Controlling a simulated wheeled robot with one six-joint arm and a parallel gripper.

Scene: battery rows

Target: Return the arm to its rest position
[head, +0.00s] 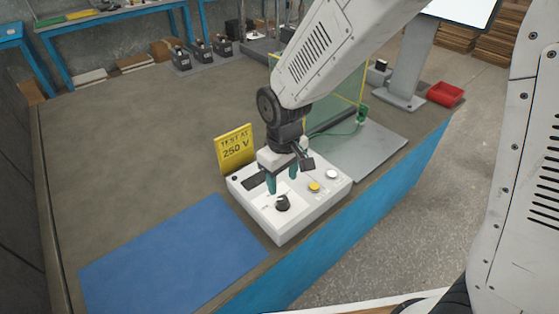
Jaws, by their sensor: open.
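My gripper (284,183) points down over a white control box (276,230). Its two greenish fingers are apart with nothing seen between them. A black knob (283,203) on the box's top lies just below and in front of the fingertips; I cannot tell whether they touch it. A yellow button (314,188) and a white button (332,174) are to the right on the box. My white arm (318,52) reaches in from the upper right.
A yellow sign (235,146) reading "TEST AT 250 V" stands behind the box. A blue mat (170,262) lies left. A clear yellow-edged screen (340,95), grey plate (368,150) and red bin (445,94) are right. Several dark batteries (200,52) stand at the back. The table's middle left is clear.

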